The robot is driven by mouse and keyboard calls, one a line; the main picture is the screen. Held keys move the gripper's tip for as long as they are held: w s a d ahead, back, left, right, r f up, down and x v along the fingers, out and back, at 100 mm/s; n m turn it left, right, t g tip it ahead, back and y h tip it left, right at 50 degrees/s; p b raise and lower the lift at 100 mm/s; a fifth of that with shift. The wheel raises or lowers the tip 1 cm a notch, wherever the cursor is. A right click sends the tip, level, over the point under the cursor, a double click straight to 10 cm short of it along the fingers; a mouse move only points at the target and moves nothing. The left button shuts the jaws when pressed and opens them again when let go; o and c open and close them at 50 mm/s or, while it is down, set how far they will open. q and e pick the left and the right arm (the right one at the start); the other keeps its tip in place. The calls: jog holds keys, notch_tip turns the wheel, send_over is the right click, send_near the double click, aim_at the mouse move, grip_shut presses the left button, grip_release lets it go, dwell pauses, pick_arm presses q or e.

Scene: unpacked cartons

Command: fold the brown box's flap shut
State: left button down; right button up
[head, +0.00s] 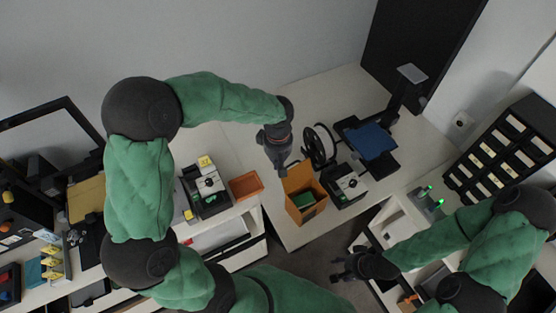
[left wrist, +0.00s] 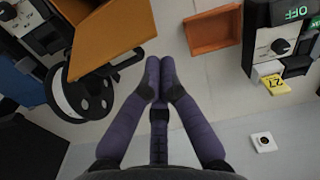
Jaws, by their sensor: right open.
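The brown box (head: 292,207) stands open on the white table, with a green thing (head: 305,199) inside it. A brown panel, apparently its flap (head: 299,176), stands raised at its back side. The box also shows in the left wrist view (left wrist: 108,40), cut off by the top edge. My left gripper (head: 279,166) is just above and left of the raised panel, apart from it as far as I can see. Its purple fingers (left wrist: 159,75) are drawn together with nothing between them. My right gripper (head: 343,267) is open and empty, low in front of the table.
A white-and-black spool (head: 322,145) and a machine with a blue plate (head: 370,140) stand behind the box. A small device (head: 349,185) is to its right. An orange-brown tray (head: 245,186) lies to its left.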

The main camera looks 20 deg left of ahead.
pick_arm(q)
jog(key=s+d+f, duration=0.2)
jog(key=f, duration=0.1)
jog(key=shift+d+f, duration=0.1)
jog(key=shift+d, duration=0.25)
jog(key=shift+s+d+r, duration=0.1)
jog(key=shift+s+d, duration=0.15)
jog(key=shift+d, duration=0.2)
jog(key=shift+s+d+r, duration=0.1)
jog(key=shift+s+d, duration=0.1)
jog(key=shift+d, duration=0.2)
jog(key=shift+s+d+p, duration=0.4)
jog(key=shift+d, duration=0.2)
jog(key=s+d+f+b, duration=0.3)
jog(key=d+f+b, duration=0.2)
jog(key=b, duration=0.2)
notch_tip(320, 180, up, 12)
jog(key=p, duration=0.7)
jog(key=shift+w+a+f, duration=0.15)
jog(key=shift+a+f, duration=0.05)
